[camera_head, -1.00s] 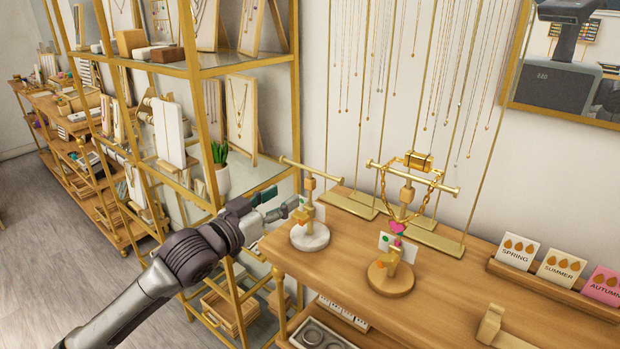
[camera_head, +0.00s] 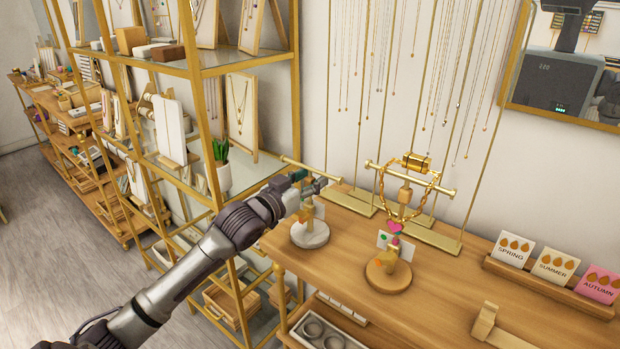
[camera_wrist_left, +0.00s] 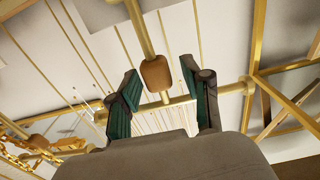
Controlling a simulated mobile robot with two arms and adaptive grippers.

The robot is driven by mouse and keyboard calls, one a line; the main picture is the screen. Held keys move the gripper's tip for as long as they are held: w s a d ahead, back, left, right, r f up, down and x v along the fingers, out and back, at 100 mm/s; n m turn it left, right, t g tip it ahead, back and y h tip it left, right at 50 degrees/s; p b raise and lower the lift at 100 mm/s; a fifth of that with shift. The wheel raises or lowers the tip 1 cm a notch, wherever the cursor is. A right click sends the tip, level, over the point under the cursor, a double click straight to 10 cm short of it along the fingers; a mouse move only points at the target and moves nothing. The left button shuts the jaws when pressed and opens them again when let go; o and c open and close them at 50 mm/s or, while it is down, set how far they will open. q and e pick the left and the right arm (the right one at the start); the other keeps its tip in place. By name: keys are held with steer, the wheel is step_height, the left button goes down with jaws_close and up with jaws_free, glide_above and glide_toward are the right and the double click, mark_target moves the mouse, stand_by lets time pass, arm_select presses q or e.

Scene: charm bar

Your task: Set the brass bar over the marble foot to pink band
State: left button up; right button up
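The stand with the white marble foot (camera_head: 310,234) is on the wooden counter's left end. Its brass bar (camera_head: 292,161) crosses the post near the top. My left gripper (camera_head: 309,186) is at the post, close under the bar, and covers part of it. In the left wrist view, its two fingers (camera_wrist_left: 161,97) are apart, with the wooden block (camera_wrist_left: 156,73) on the post between them and gaps on both sides. The brass bar (camera_wrist_left: 233,90) runs across behind the fingers. I cannot make out a pink band. My right gripper is out of view.
A second stand with a wooden foot (camera_head: 388,277) holds a gold chain (camera_head: 406,214) and pink heart (camera_head: 395,227) to the right. A glass shelf unit (camera_head: 240,65) stands left. Season cards (camera_head: 558,266) sit on the right of the counter (camera_head: 440,295).

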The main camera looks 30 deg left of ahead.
mark_target(310, 167)
arm_select(q)
jaws_close()
step_height(310, 167, up, 6)
steer(key=p, duration=0.6)
steer(key=shift+r, duration=0.15)
steer(key=shift+o, duration=0.8)
jaws_free()
